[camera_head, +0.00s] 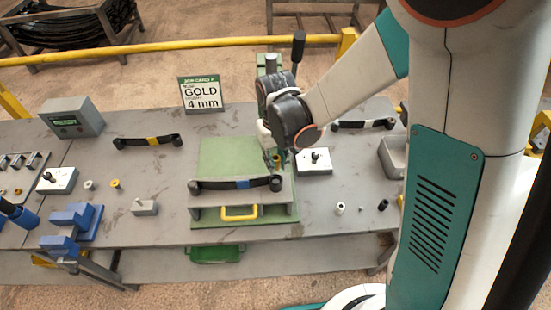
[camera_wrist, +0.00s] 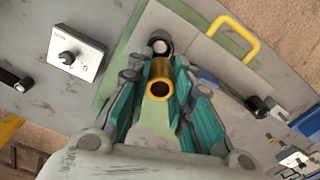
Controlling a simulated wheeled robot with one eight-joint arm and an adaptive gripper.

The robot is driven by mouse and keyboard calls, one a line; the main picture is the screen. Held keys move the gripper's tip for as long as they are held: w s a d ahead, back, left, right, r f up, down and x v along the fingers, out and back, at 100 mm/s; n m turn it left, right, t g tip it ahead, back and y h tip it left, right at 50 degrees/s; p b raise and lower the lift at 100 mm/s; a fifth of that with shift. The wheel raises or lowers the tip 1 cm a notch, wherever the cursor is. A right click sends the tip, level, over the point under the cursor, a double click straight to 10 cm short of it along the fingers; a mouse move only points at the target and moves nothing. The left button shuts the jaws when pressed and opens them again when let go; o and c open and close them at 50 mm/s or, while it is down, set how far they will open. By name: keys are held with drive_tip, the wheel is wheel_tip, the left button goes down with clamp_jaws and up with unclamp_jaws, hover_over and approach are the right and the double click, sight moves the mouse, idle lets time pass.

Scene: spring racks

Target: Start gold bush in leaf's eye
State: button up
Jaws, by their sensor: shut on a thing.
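My gripper (camera_wrist: 158,88) is shut on a gold bush (camera_wrist: 160,80), a short hollow tube with its open end towards the wrist camera. The leaf with a blue band (camera_head: 240,184) lies across a grey fixture (camera_head: 215,208) on a green plate (camera_head: 225,150). The leaf's near eye (camera_wrist: 159,44), a dark ring with a pale inside, shows just past the bush in the wrist view. In the head view my gripper (camera_head: 279,158) is just behind and above the leaf's right end. I cannot tell whether bush and eye touch.
A sign (camera_head: 202,93) reads GOLD, 4 mm. A yellow handle (camera_head: 239,213) is at the fixture's front. White knob boxes (camera_head: 315,161) and (camera_head: 57,180) stand on the bench. Other leaves with yellow (camera_head: 152,141) and white (camera_head: 365,124) bands lie behind. A blue vise (camera_head: 72,225) is at left.

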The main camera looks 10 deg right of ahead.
drive_tip(key=shift+f+b, duration=0.15)
drive_tip(key=shift+b, duration=0.2)
wheel_tip(320, 180, down, 5)
drive_tip(key=b, duration=0.4)
drive_tip(key=shift+b, duration=0.8)
idle(1.6)
drive_tip(key=shift+f+b, duration=0.8)
drive_tip(key=o, duration=1)
drive_tip(key=o, duration=0.5)
drive_tip(key=shift+c, duration=0.2)
